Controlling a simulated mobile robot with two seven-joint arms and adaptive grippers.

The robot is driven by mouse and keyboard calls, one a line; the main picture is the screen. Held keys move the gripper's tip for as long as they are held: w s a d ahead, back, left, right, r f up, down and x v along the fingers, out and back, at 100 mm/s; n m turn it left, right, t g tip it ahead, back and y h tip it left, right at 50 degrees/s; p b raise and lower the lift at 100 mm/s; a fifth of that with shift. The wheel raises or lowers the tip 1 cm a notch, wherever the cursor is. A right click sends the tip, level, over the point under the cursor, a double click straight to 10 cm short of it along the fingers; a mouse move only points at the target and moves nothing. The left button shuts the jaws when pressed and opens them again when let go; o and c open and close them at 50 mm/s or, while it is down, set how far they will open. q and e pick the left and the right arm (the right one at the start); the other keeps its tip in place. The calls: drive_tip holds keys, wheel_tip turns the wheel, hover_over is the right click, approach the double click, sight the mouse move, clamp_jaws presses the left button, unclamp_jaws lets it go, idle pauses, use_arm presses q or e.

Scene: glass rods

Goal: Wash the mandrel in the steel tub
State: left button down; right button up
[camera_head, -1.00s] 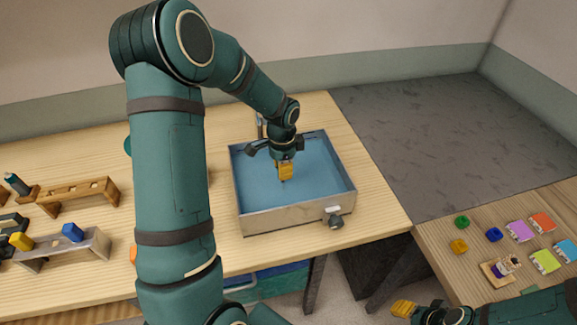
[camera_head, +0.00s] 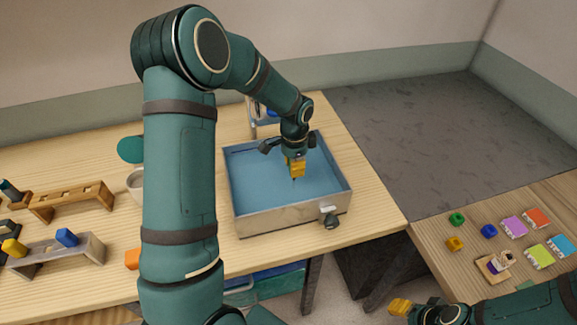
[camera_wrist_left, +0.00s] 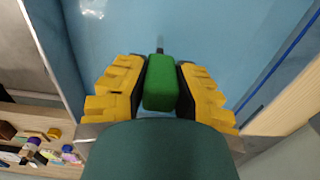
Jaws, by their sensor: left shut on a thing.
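The steel tub (camera_head: 290,219), a square grey-walled basin with blue water (camera_head: 255,185) in it, stands on the wooden bench. My left gripper (camera_head: 296,168) points down over the water, inside the tub's rim. In the left wrist view its yellow fingers (camera_wrist_left: 160,88) are shut on the green handle (camera_wrist_left: 161,82) of the mandrel. A short dark rod (camera_wrist_left: 160,46) shows beyond the handle; I cannot tell how deep it dips. My right gripper (camera_head: 399,306) shows at the bottom edge with yellow fingertips; its opening is unclear.
A wooden rack (camera_head: 70,201) and a grey stand (camera_head: 60,257) with a yellow and a blue handle are at the left. A knob (camera_head: 331,222) juts from the tub's front. Coloured tiles (camera_head: 514,227) and small rings lie on the right table, across a gap.

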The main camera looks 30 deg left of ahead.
use_arm(q)
drive_tip(key=shift+s+a, duration=1.65)
drive_tip(key=shift+s, duration=0.25)
drive_tip(key=shift+w+d, duration=1.7)
drive_tip(key=shift+w, duration=0.25)
wheel_tip(320, 180, up, 11)
drive_tip(key=p, duration=0.8)
drive_tip(key=shift+r, duration=0.1)
wheel_tip(320, 180, up, 5)
drive_tip(key=shift+f+p, duration=0.1)
drive_tip(key=shift+p, duration=0.5)
